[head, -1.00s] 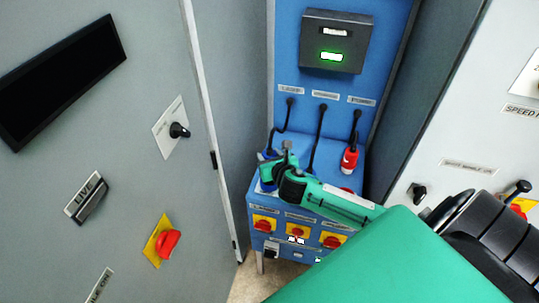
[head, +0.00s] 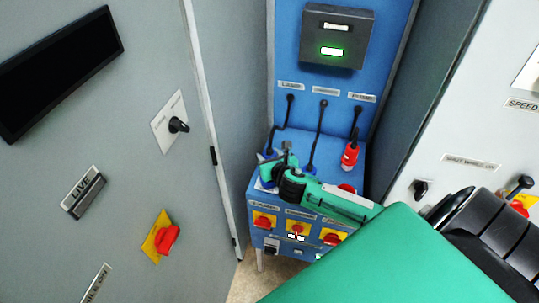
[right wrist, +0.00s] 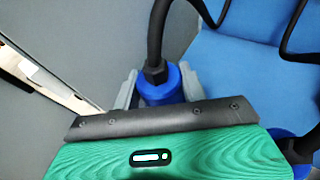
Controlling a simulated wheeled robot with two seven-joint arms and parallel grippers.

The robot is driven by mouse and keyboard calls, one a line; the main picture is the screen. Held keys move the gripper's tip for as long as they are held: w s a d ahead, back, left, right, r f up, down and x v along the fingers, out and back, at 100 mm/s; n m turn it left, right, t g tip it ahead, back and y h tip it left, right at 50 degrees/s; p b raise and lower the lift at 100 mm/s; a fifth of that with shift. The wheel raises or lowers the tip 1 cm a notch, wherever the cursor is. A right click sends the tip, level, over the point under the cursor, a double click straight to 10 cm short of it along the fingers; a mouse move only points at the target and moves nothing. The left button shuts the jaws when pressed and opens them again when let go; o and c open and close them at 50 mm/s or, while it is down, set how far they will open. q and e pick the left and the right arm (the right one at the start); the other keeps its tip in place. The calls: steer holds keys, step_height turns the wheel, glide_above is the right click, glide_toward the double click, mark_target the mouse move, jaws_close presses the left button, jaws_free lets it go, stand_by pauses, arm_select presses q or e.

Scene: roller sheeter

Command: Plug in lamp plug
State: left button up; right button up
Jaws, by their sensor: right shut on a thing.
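The lamp plug is blue with a black nut and black cable. It sits between the grey fingers of my right gripper in the right wrist view (right wrist: 160,86). In the head view my right gripper (head: 274,160) is over the left side of the blue socket box (head: 333,150), below the LAMP label (head: 290,86). It is shut on the plug. The plug's lower end and any socket under it are hidden by the gripper, so I cannot tell whether it is seated. My left gripper is not in view.
A red plug (head: 350,155) stands at the box's right, under the PUMP label. A middle cable (head: 317,135) runs down to the box. Red-and-yellow rotary switches (head: 298,229) line the front. Grey cabinet walls (head: 228,100) close in on the left and right.

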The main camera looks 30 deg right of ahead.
steer(key=shift+f+b, duration=0.8)
steer(key=shift+f, duration=0.9)
steer(key=o, duration=1.2)
steer(key=shift+o, duration=0.2)
steer(key=shift+s, duration=0.1)
steer(key=b+v, duration=0.3)
steer(key=v, duration=1)
steer(key=shift+s, duration=0.3)
steer(key=shift+a+r, duration=0.1)
